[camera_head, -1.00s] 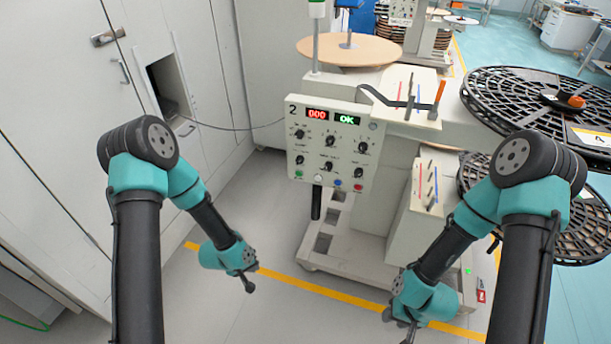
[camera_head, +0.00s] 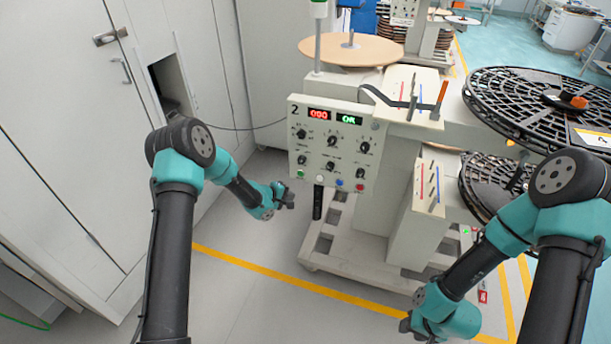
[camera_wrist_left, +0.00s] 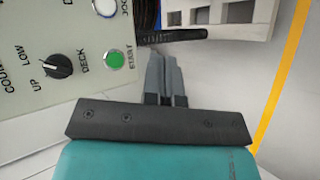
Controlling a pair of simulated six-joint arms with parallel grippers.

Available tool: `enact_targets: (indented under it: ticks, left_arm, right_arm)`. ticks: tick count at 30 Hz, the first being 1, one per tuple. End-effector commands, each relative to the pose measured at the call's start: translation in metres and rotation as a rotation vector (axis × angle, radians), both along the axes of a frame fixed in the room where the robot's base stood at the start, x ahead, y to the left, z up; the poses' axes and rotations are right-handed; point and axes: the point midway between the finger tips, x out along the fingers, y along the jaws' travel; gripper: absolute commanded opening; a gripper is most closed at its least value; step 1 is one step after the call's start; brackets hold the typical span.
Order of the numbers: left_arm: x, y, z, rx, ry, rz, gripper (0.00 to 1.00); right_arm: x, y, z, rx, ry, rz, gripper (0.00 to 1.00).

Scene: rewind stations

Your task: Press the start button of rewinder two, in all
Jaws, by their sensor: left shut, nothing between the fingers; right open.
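The control panel of rewinder two (camera_head: 345,140) carries a "2", a red display reading 000 and a green display reading OK. Its green start button (camera_head: 301,174) is at the lower left corner; in the left wrist view the green button (camera_wrist_left: 113,58) is labelled START. My left gripper (camera_head: 288,195) is shut and empty, just left of and below that button in the head view. In the left wrist view its fingertips (camera_wrist_left: 165,58) lie right of the button, apart from it in the picture. My right gripper (camera_head: 408,328) is low at the bottom of the head view; its fingers are small there.
A white JOG button (camera_wrist_left: 105,7) sits beside the start button. Blue and red buttons (camera_head: 360,188) are further along the panel's lower edge. A dark handle (camera_head: 317,203) hangs below the panel. A large black reel (camera_head: 540,105) stands at right. White cabinets (camera_head: 60,130) stand at left.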

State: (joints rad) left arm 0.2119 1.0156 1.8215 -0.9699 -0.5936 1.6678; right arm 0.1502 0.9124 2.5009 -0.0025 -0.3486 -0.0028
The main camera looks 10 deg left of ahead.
Motion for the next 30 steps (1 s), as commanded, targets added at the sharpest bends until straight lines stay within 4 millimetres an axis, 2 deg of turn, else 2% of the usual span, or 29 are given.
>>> enact_targets:
  ticks: [17, 30]
  left_arm:
    - [0.009, -0.001, 0.001, -0.005, 0.0, 0.003, 0.0]
    - [0.054, -0.006, 0.0, -0.005, 0.001, 0.002, 0.0]
  right_arm:
    - [0.0, 0.0, 0.0, 0.0, 0.0, 0.0, 0.43]
    - [0.0, 0.0, 0.0, 0.0, 0.0, 0.0, 0.43]
